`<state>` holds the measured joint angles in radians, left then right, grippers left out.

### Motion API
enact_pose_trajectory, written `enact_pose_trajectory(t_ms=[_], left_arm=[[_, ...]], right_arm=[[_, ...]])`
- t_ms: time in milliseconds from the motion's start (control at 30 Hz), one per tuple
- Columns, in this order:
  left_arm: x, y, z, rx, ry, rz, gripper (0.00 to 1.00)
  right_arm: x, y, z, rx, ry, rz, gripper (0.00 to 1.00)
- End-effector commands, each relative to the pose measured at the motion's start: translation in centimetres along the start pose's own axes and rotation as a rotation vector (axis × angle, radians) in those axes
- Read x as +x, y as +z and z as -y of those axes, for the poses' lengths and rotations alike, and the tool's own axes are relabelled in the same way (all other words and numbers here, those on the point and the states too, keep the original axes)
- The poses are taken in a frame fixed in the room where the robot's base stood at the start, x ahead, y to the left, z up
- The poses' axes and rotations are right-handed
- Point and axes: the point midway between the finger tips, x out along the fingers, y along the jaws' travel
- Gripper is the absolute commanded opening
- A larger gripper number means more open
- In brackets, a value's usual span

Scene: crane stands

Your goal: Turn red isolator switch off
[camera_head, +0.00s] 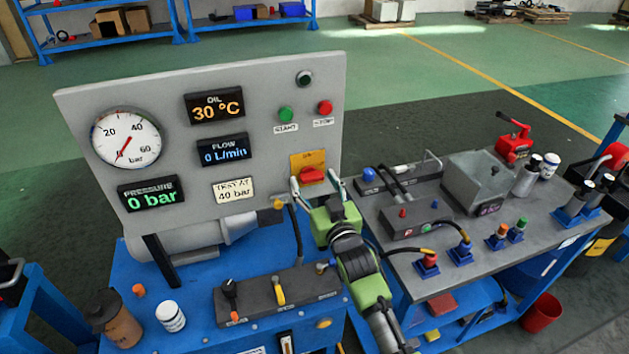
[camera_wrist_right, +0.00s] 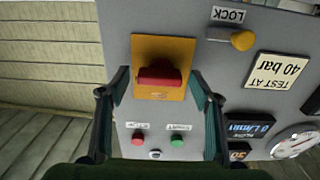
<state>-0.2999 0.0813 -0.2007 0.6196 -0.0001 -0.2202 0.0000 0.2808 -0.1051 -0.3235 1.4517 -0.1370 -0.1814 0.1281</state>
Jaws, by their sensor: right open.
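The red isolator switch (camera_head: 312,175) sits on a yellow-orange plate (camera_head: 307,158) at the lower right of the grey upright panel (camera_head: 250,110). Its red handle lies level across the plate in the head view. It also shows in the right wrist view (camera_wrist_right: 160,77), where the picture is upside down. My right gripper (camera_head: 318,184) is open, with one finger on each side of the switch. In the right wrist view the fingers (camera_wrist_right: 160,95) stand apart, with visible gaps to the red handle. Whether a fingertip touches the plate cannot be told. My left gripper is not in view.
The panel carries a pressure dial (camera_head: 127,139), displays, a green start button (camera_head: 286,114) and a red stop button (camera_head: 325,107). A yellow lock knob (camera_wrist_right: 243,40) is near the switch. Valve levers (camera_head: 279,290) stand on the blue bench below. A second bench (camera_head: 560,235) stands to the right.

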Motion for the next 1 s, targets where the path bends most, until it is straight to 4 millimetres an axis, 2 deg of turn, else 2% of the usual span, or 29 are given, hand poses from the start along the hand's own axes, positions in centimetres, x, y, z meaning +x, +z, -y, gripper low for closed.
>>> enact_pose_trajectory(t_ms=[300, 433, 467, 767, 1000], left_arm=[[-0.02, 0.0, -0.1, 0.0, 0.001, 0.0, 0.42], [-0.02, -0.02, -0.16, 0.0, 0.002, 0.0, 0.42], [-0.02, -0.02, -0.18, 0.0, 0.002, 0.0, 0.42], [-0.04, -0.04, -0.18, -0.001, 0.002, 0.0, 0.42], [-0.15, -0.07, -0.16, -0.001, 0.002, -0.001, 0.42]], right_arm=[[0.21, -0.01, 0.0, 0.0, 0.0, 0.0, 0.58], [0.2, 0.0, 0.0, -0.001, 0.0, 0.0, 0.25], [0.2, 0.0, 0.0, -0.001, 0.0, 0.0, 0.2], [0.18, 0.02, 0.0, -0.019, 0.0, 0.001, 0.2], [0.19, 0.01, -0.01, -0.122, 0.0, 0.001, 0.2]])
